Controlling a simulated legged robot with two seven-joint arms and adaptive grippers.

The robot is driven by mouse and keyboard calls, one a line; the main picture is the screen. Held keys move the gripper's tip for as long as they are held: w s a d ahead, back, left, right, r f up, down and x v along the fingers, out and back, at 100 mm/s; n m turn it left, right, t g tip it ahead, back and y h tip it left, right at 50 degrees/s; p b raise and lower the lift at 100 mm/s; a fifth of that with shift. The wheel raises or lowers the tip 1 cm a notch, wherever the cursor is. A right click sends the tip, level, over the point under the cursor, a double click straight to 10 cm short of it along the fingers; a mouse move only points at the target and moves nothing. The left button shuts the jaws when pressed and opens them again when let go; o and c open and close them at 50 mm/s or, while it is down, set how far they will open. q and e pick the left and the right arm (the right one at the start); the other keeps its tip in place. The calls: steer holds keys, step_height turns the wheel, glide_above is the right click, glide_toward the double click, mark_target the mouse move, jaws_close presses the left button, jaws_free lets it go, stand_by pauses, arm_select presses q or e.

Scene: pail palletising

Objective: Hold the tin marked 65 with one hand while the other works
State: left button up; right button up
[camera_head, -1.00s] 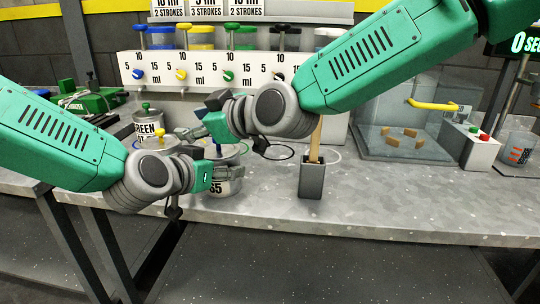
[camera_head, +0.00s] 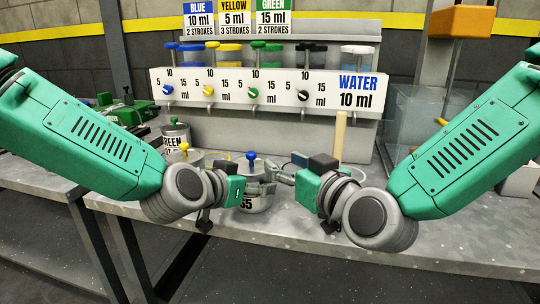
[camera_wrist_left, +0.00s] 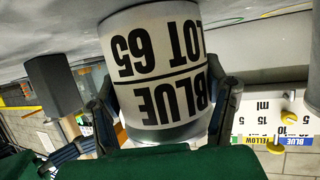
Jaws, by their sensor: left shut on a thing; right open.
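The tin marked 65 (camera_head: 256,204) stands on the grey bench in the head view, with a blue knob (camera_head: 251,160) on top. My left gripper (camera_head: 262,188) reaches in from the left and is shut on it. In the left wrist view the tin (camera_wrist_left: 160,65) sits between the fingers (camera_wrist_left: 162,108), its label reading BLUE LOT 65 upside down. My right gripper (camera_head: 284,177) is open, just right of the tin, its fingers pointing left. The fingers hide part of the tin's upper side, and I cannot tell whether the right ones touch it.
A dispenser panel (camera_head: 265,91) with several coloured knobs stands behind, under dose signs (camera_head: 236,19). A tin with a GREEN label (camera_head: 176,138) and a yellow-knobbed tin (camera_head: 185,157) are left. A wooden handle (camera_head: 340,133) rises behind my right gripper. The front right bench (camera_head: 440,245) is clear.

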arm_select(q)
steer(key=shift+s+a+f, duration=0.1)
steer(key=shift+a+f, duration=0.1)
steer(key=shift+f, duration=0.1)
arm_select(e)
steer(key=x, duration=0.5)
steer(key=shift+w+a, duration=0.2)
steer(key=shift+a, duration=0.15)
arm_select(q)
steer(key=shift+a, duration=0.2)
arm_select(e)
steer(key=shift+w+a, duration=0.35)
steer(key=shift+a, duration=0.05)
arm_select(q)
steer(key=shift+s+d, duration=0.1)
arm_select(e)
steer(key=shift+d+f, duration=0.1)
arm_select(q)
steer(key=shift+d, duration=0.1)
arm_select(e)
steer(key=shift+w, duration=0.1)
jaws_close()
jaws_free()
